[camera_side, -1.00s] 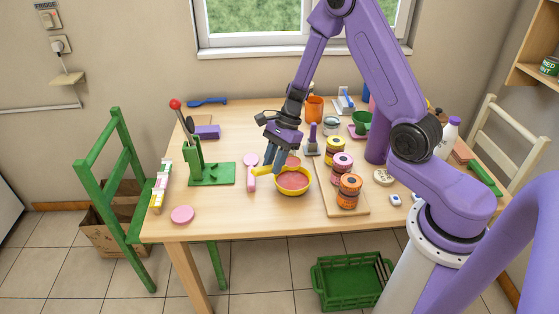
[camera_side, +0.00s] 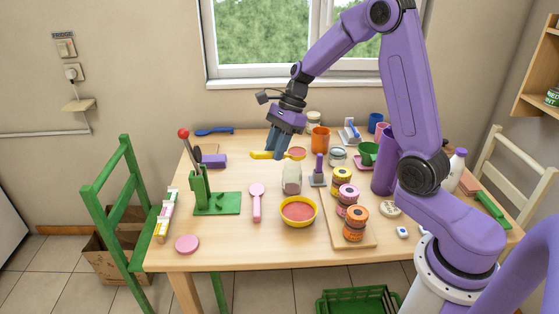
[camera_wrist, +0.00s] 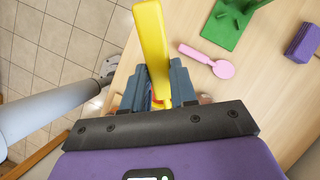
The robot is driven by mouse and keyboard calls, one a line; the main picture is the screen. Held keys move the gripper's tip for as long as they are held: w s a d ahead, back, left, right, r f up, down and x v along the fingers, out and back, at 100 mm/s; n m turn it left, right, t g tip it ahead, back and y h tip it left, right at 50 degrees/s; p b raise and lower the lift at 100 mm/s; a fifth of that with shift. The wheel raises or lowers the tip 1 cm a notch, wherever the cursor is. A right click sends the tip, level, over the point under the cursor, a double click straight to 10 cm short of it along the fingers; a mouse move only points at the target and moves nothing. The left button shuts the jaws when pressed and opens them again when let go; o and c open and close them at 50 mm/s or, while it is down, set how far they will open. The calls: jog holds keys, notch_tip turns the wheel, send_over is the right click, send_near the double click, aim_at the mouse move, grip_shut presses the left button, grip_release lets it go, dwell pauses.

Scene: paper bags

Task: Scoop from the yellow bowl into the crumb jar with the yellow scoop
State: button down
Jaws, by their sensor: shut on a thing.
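My gripper (camera_side: 275,150) is shut on the handle of the yellow scoop (camera_side: 261,155) and holds it above the table. The scoop's head looks roughly level and carries pinkish-red material. It appears above a clear jar (camera_side: 292,181), which I take for the crumb jar; no label is readable. The yellow bowl (camera_side: 298,224) stands in front of the jar and holds pinkish-red material. In the wrist view the yellow handle (camera_wrist: 151,40) sticks out from between the fingers (camera_wrist: 160,85); the scoop's head is hidden there.
A pink spoon (camera_side: 256,202) and a green stand (camera_side: 217,204) with a red-knobbed lever lie left. Stacked small jars (camera_side: 348,202) stand on a board at right. An orange cup (camera_side: 320,139) and another clear jar (camera_side: 337,157) are behind.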

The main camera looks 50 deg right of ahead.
jog(key=w+d+m+t+h, duration=0.1)
jog(key=w+d+m+t, duration=0.2)
jog(key=w+d+m, duration=0.75)
jog(key=w+d+f+n+t+h, duration=0.1)
jog(key=w+f+n+t+h, duration=0.2)
jog(key=f, duration=0.4)
jog(key=shift+d+f+n, duration=0.2)
jog(key=shift+n, duration=0.55)
dwell(0.4)
jog(key=t+h, duration=0.1)
jog(key=s+a+n+t+h, duration=0.1)
jog(key=shift+s+a+f+t+h, duration=0.1)
jog(key=shift+f+t+h, duration=0.05)
jog(key=shift+t+h, duration=0.25)
dwell(0.8)
